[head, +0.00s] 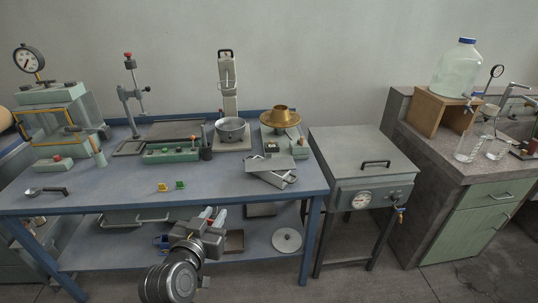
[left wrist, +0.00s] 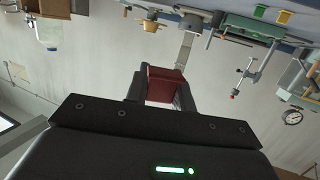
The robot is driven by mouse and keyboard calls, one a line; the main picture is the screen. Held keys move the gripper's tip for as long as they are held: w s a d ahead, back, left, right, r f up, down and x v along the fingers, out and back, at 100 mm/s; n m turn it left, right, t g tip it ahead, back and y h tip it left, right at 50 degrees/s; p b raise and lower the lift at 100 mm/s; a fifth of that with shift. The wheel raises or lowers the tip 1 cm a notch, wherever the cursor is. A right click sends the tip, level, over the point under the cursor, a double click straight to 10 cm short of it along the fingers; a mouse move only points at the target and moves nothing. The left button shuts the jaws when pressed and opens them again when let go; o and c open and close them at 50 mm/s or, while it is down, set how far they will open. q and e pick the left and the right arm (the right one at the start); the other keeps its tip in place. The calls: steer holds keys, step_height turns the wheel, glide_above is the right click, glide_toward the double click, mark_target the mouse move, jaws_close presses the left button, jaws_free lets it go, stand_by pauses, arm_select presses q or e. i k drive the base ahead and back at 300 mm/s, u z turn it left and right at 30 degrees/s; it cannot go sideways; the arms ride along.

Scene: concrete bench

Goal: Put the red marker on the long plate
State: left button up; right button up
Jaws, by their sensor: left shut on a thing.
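My left gripper (head: 212,217) is in the lower middle of the head view, in front of the bench's front edge. In the left wrist view its two dark fingers (left wrist: 162,88) are shut on the red marker (left wrist: 165,82), a dark red block. The marker is mostly hidden in the head view. Flat grey plates (head: 272,177) lie at the right of the blue bench, and a dark flat plate (head: 175,130) lies at its back; I cannot tell for sure which is the long plate. My right gripper is not in view.
A yellow block (head: 162,187) and a green block (head: 180,184) sit on the blue bench (head: 120,190) near its front. A metal scoop (head: 45,191) lies at left. A bowl (head: 231,130) and brass pan (head: 280,117) stand behind. The front middle is mostly clear.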

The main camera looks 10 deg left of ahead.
mark_target(277, 163)
steer(key=z, duration=0.25)
steer(key=i, duration=0.9)
steer(key=z, duration=0.4)
